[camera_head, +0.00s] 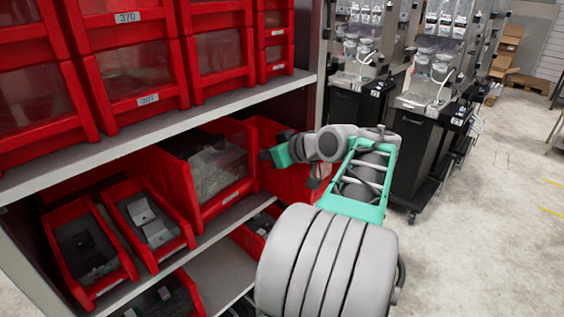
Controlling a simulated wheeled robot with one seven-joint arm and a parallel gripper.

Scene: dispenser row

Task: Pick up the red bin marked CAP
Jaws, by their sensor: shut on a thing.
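My gripper (275,154), with green fingers, is at the right end of the middle shelf. It is shut on the upper edge of a red bin (288,183). This bin stands at the right end of the row, beside a larger red bin (182,182) with a clear front. My wrist and arm cover the right part of the held bin. No CAP marking can be read on any bin from here, and the contents of the held bin are mostly hidden.
Two smaller red bins, one with dark contents (88,252) and one with grey blocks (150,221), sit to the left. Large red drawers (128,72) fill the shelf (150,130) above. Dark dispenser machines (425,150) stand behind right.

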